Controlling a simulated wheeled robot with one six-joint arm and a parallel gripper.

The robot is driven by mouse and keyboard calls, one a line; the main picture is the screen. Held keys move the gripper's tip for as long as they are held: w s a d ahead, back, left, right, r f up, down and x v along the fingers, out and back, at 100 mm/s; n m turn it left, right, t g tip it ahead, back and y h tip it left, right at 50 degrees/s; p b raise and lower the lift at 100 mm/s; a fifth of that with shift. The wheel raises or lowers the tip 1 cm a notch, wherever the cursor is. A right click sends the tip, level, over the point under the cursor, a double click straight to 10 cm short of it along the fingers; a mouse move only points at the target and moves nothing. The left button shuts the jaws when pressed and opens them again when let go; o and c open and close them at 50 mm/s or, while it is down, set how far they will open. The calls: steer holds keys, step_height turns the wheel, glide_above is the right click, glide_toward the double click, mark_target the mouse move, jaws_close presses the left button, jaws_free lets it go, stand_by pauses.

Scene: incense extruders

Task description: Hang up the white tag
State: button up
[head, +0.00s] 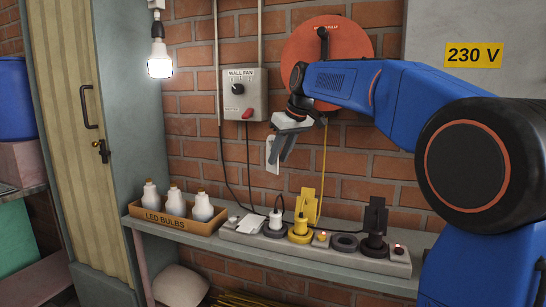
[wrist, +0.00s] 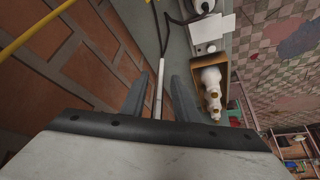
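The white tag (head: 271,154) is upright against or close to the brick wall, below and right of the wall fan switch. In the wrist view the tag (wrist: 159,92) shows edge-on as a thin pale strip. My gripper (head: 281,158) points downward beside the tag and partly covers it in the head view. Its two grey fingers (wrist: 160,85) stand apart, one on each side of the strip, with a visible gap on both sides. I cannot tell what holds the tag up.
The wall fan switch (head: 243,95), a red reel (head: 325,50) and hanging cords are close by.

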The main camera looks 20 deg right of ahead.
steer(key=s+d, duration=0.4)
steer(key=s, duration=0.4)
steer(key=shift+s+f, duration=0.15)
steer(key=shift+f, duration=0.05)
steer(key=s+f+m+h, duration=0.1)
steer(key=s+f+m, duration=0.1)
steer(key=s+f, duration=1.1)
steer(key=s+f+m+h, duration=0.1)
steer(key=s+f+m, duration=0.1)
steer(key=s+f, duration=1.2)
steer(key=s, duration=0.6)
steer(key=shift+d+f+m, duration=0.15)
steer(key=shift+f+m, duration=0.05)
steer(key=shift+m, duration=0.2)
